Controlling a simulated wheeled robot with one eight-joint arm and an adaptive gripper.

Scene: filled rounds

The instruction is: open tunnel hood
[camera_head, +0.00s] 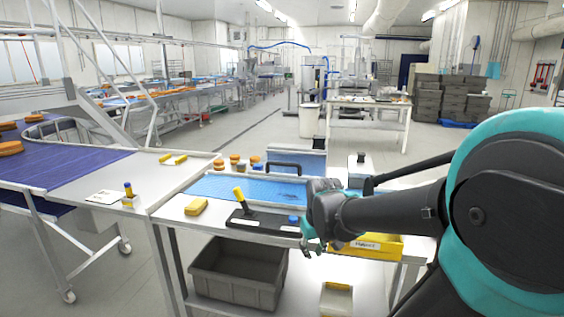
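A blue box-like piece (312,158) stands at the back of the steel table, behind the blue belt surface (255,188). A black arched bar (270,166), like a handle, shows in front of it. This looks like the tunnel hood, but I cannot tell for certain or see whether it is open. My arm reaches in from the right, and my gripper (310,246) hangs over the table's front edge, pointing down, in front of and apart from the bar. Its fingers are small and partly overlapped, so their opening is unclear. My arm hides the table's right part.
A black panel (262,224) with a yellow lever (239,195) and blue knob lies along the front edge. A grey crate (238,273) sits below. Round pieces stand at the back left.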

